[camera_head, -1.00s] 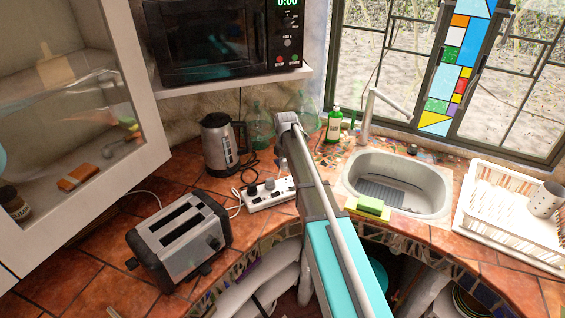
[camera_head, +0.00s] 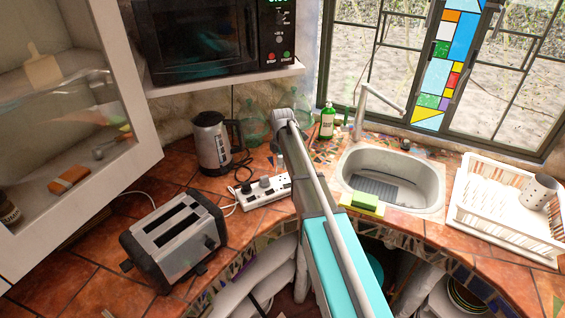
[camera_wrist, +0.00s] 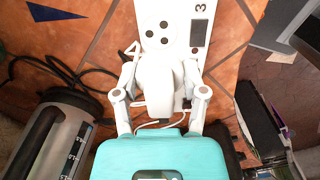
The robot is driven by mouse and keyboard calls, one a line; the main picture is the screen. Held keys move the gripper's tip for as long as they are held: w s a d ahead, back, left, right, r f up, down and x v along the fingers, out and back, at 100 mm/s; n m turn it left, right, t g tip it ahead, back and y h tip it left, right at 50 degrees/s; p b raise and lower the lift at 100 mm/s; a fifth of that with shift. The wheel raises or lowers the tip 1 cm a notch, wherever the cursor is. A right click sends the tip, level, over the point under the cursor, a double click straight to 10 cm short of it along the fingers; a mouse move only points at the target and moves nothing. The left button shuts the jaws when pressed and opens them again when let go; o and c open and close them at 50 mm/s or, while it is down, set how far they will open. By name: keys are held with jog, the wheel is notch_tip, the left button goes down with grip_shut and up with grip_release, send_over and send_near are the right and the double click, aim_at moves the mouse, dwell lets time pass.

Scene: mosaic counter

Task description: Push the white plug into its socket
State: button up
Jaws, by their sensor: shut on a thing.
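The white plug (camera_wrist: 158,78) is between the fingers of my gripper (camera_wrist: 160,62) in the wrist view, and the gripper is shut on it. Its white cord loops just below it. The white power strip (camera_wrist: 177,12) runs up from the plug, and an empty three-hole socket (camera_wrist: 160,33) shows just beyond the plug's far end. I cannot tell whether the plug touches the strip, and its pins are hidden. In the head view the power strip (camera_head: 281,189) lies on the counter with dark plugs in its left part. My arm hides the gripper's tips and the white plug there.
A kettle (camera_head: 210,145) stands behind the strip, its dark cable nearby. A toaster (camera_head: 176,240) is at front left. A green and yellow sponge (camera_head: 365,202) and the sink (camera_head: 425,178) are to the right. Bottles (camera_head: 327,123) stand at the back. Tiled counter shows around the strip.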

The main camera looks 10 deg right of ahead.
aim_at(282, 175)
jog(key=shift+f, duration=0.15)
jog(key=shift+f+b, duration=2.4)
jog(key=shift+b, duration=0.15)
jog(key=shift+f+b, duration=0.95)
dwell(1.8)
jog(key=o, duration=1.1)
jog(key=shift+w, duration=0.1)
jog(key=shift+o, duration=0.2)
jog(key=shift+r, duration=0.1)
